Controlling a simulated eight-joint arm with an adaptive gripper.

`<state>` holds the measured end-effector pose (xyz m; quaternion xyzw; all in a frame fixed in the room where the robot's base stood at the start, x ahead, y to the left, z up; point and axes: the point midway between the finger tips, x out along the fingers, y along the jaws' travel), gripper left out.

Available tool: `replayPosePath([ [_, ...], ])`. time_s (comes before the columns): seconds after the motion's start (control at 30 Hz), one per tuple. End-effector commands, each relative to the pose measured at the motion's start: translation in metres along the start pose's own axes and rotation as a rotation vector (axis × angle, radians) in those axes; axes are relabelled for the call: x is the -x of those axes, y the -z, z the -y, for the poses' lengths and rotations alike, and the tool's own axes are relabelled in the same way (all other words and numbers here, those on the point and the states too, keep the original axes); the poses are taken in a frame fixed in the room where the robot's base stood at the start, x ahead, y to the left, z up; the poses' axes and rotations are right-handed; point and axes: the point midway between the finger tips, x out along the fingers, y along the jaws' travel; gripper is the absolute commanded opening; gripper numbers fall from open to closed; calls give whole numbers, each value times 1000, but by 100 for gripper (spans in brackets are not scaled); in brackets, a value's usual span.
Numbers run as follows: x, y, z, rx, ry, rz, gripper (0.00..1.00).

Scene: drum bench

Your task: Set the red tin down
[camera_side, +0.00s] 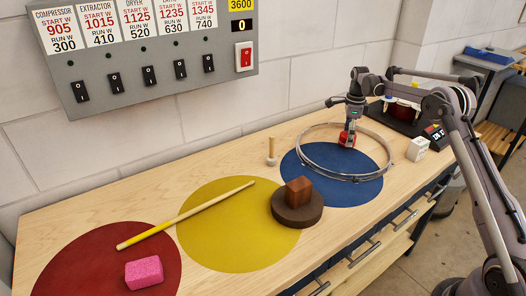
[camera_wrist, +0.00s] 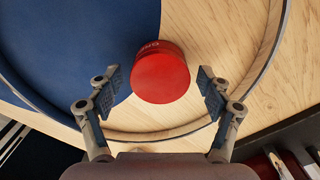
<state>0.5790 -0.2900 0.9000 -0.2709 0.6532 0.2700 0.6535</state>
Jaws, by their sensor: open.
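The red tin (camera_wrist: 160,76) sits upright inside the metal hoop (camera_side: 304,160), over the edge of the blue circle (camera_side: 318,186) where it meets bare wood. In the side view the tin (camera_side: 346,139) shows as a small red shape under my gripper (camera_side: 350,130). In the wrist view my gripper (camera_wrist: 159,88) is open, one finger on each side of the tin, with gaps between the fingers and its sides. The hoop (camera_wrist: 262,62) curves around the tin and fingers in the wrist view. The tin's underside is hidden.
A wooden peg (camera_side: 271,152) stands left of the hoop. A brown cube (camera_side: 298,190) rests on a dark disc (camera_side: 297,213). A drumstick (camera_side: 185,213) and pink block (camera_side: 144,272) lie farther left. A white cube (camera_side: 417,149) and dark unit (camera_side: 400,119) are at right.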

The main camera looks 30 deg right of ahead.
Motion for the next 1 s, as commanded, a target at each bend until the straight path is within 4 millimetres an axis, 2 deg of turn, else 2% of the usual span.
replayPosePath([
  [0.17, 18, 0, 0, 0, 0, 0, 79],
  [0.4, 65, 0, 0, 0, 0, 0, 79],
  [0.6, 98, 0, 0, 0, 0, 0, 79],
  [1.0, 128, -4, -4, 37, 9, 3, 79],
])
